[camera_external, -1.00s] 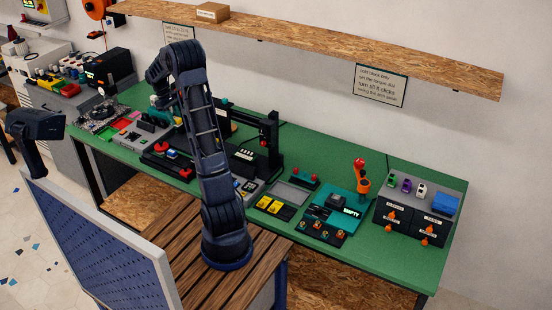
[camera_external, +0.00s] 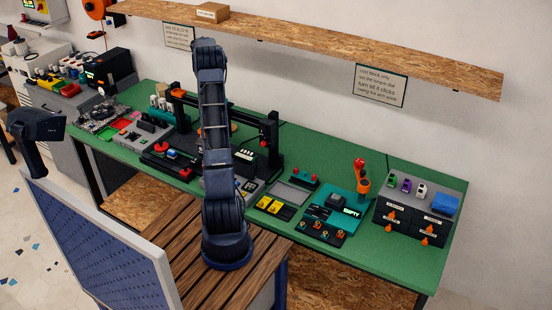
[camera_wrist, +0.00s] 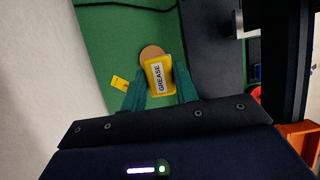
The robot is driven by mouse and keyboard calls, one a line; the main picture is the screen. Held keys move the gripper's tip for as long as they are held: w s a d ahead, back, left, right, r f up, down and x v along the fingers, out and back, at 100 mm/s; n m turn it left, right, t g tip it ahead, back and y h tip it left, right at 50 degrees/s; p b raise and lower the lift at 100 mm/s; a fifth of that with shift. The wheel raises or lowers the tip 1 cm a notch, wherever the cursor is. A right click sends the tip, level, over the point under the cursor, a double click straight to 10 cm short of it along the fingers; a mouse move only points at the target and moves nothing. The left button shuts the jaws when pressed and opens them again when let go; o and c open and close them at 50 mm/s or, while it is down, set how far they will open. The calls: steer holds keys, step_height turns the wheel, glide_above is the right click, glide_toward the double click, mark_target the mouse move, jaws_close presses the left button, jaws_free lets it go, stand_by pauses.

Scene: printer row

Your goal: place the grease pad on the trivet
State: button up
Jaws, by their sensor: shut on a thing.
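My gripper (camera_wrist: 160,88) is shut on the grease pad (camera_wrist: 160,78), a yellow block with a white label reading GREASE, held between two teal fingers in the wrist view. The trivet (camera_wrist: 151,51), a round tan disc, lies on the green bench top beyond the pad in the picture. The pad overlaps part of the trivet in view; I cannot tell how high the pad is above it. In the external view my arm hides the gripper and the pad.
A small yellow tag (camera_wrist: 120,83) lies left of the trivet. A dark machine frame (camera_wrist: 215,50) stands close on the right, and the pale wall (camera_wrist: 50,60) is on the left. In the external view the printer's black gantry (camera_external: 269,138) stands right beside my arm.

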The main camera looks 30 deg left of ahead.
steer(key=w+f, duration=0.1)
steer(key=f, duration=0.4)
steer(key=w+d+f, duration=0.1)
steer(key=f, duration=0.5)
steer(key=w+d+f, duration=0.1)
steer(key=w+f, duration=0.1)
steer(key=f, duration=0.4)
steer(key=shift+w+f, duration=0.1)
steer(key=shift+f, duration=2.6)
steer(key=shift+f, duration=0.1)
steer(key=o, duration=1)
steer(key=shift+c, duration=0.2)
steer(key=v, duration=1.2)
steer(key=shift+d+r, duration=0.1)
steer(key=shift+r, duration=0.15)
